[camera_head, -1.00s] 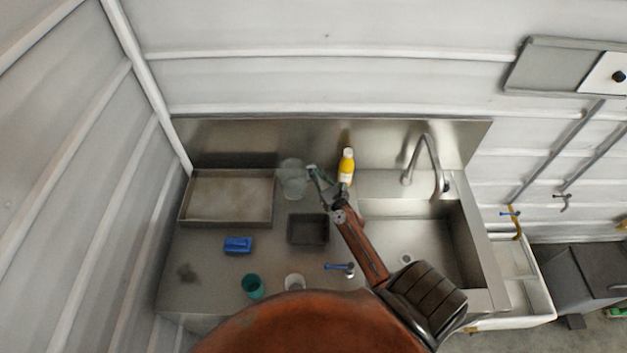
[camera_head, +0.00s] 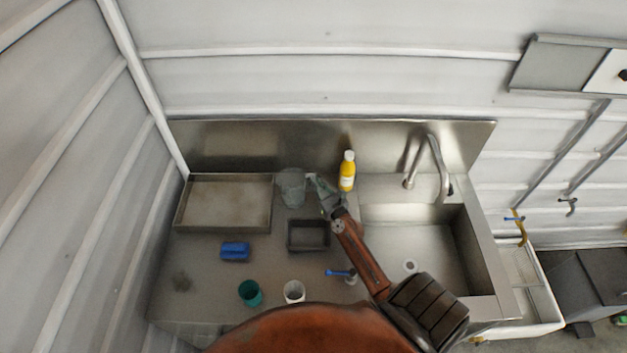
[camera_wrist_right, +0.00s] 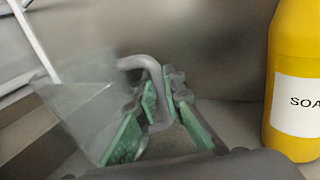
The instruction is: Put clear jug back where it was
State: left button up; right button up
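The clear jug (camera_head: 292,188) is at the back of the steel counter, right of the shallow tray. My right gripper (camera_head: 318,186) reaches in from the front right and is at the jug's right side. In the right wrist view, the see-through jug (camera_wrist_right: 80,115) fills the left side, blurred. Its grey handle (camera_wrist_right: 143,64) passes between the green-padded fingers of my right gripper (camera_wrist_right: 162,103), which are close in on it. I cannot tell whether the jug's base touches the counter. My left gripper is not in view.
A yellow soap bottle (camera_head: 347,171) stands close on the right, also in the wrist view (camera_wrist_right: 297,80). The shallow tray (camera_head: 181,205) is left, a dark square container (camera_head: 308,249) in front. A blue item (camera_head: 235,251), teal cup (camera_head: 250,293) and white cup (camera_head: 294,291) stand nearer.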

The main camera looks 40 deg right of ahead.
jog(key=o, duration=0.4)
jog(key=shift+r, duration=0.2)
jog(key=s, duration=0.4)
jog(key=s+a+b, duration=0.1)
jog(key=s, duration=0.3)
jog(key=s+a, duration=0.1)
jog(key=s, duration=0.2)
jog(key=shift+s+a, duration=0.1)
jog(key=shift+s, duration=0.3)
